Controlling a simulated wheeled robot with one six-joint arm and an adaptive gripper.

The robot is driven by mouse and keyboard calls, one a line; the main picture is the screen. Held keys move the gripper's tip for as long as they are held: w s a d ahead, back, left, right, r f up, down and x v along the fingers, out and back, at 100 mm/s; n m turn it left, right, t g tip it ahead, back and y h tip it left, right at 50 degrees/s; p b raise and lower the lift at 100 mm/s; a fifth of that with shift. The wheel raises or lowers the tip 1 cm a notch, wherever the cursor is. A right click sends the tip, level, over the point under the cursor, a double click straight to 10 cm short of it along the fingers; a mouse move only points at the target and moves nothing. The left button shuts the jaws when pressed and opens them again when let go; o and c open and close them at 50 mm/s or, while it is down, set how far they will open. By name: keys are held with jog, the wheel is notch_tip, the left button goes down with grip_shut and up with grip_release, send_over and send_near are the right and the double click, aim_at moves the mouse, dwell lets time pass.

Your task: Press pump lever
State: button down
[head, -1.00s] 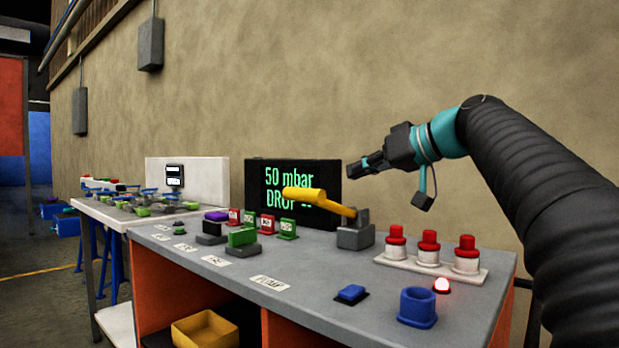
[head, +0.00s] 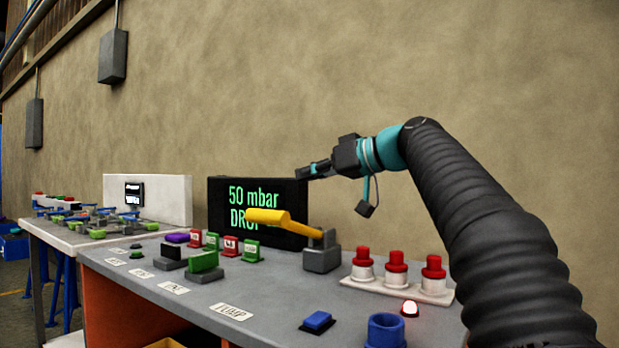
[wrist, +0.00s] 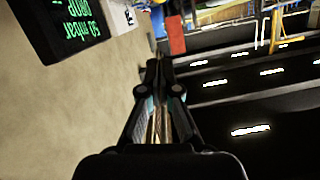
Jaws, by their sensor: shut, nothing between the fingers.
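The pump lever (head: 270,216) is a yellow handle on a grey base block (head: 322,256) at the back of the grey bench. It sticks out to the left, roughly level, in front of the black display. My gripper (head: 304,173) is shut and empty, above and behind the lever near the wall, apart from it. In the wrist view my gripper's fingers (wrist: 158,62) are together and point along the wall. The lever does not show in the wrist view.
The black display (head: 228,190) reads "50 mbar" over a partly hidden "DROP"; it also shows in the wrist view (wrist: 72,25). Green blocks (head: 205,261) stand left.

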jog(key=w+a+f, duration=0.1)
jog(key=a, duration=0.1)
jog(key=w+a+f, duration=0.1)
jog(key=a, duration=0.1)
jog(key=w+a+f, duration=0.1)
jog(key=shift+w+a+f, duration=0.3)
jog(key=shift+a+f, duration=0.05)
jog(key=shift+a, duration=0.05)
jog(key=shift+s+a+f+b, duration=0.15)
jog(key=shift+f+b, duration=0.2)
jog(key=shift+f, duration=0.6)
